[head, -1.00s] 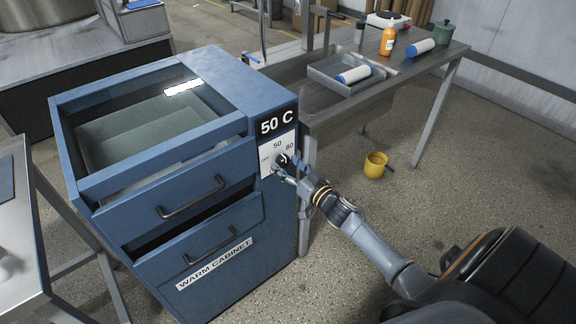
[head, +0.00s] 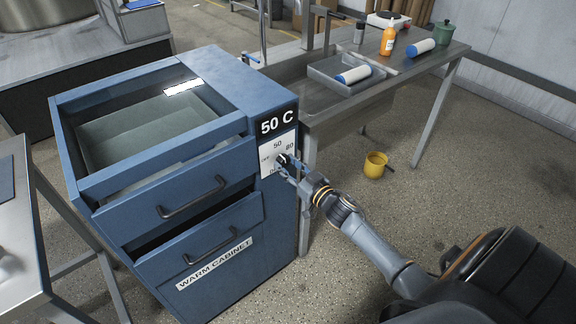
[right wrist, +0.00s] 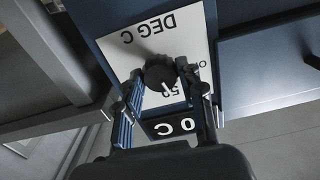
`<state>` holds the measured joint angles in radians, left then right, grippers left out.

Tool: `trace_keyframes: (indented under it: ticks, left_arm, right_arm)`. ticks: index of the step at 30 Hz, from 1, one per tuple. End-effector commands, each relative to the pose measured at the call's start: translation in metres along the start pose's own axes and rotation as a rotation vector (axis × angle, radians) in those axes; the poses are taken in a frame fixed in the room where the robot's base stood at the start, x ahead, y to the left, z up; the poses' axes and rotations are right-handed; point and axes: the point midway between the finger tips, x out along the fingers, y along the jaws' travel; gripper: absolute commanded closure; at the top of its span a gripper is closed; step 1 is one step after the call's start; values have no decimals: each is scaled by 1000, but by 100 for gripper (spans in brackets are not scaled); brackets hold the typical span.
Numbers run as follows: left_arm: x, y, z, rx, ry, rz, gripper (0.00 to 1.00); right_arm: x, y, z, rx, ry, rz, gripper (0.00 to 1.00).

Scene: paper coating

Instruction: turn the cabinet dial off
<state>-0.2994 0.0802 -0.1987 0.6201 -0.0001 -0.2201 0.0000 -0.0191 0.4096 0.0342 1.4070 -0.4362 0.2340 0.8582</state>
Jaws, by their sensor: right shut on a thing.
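The blue warm cabinet (head: 262,215) stands at centre left in the head view, with a display (head: 277,123) that reads "50 C". Below the display is a white dial plate (head: 265,168) with "50" and "80" marks. The black dial (right wrist: 159,72) shows in the right wrist view, its white pointer mark towards the "50" on the upside-down plate. My right gripper (right wrist: 160,82) is shut on the dial, one finger on each side. In the head view the gripper (head: 284,165) partly covers the dial. My left gripper is not in view.
Both cabinet drawers (head: 205,247) stand partly open on the cabinet's front. A metal table (head: 400,82) stands to its right with a tray (head: 318,72), rollers and an orange bottle (head: 388,41). A yellow mug (head: 375,165) is on the floor. Another table (head: 22,262) is at left.

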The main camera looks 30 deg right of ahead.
Motion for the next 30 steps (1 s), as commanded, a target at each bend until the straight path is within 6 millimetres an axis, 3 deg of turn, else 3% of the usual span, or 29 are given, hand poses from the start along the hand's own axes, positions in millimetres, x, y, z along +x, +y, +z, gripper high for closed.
trace_keyframes:
  ticks: [30]
  left_arm:
    - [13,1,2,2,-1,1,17]
  right_arm:
    - [0,1,1,-886,0,0,93]
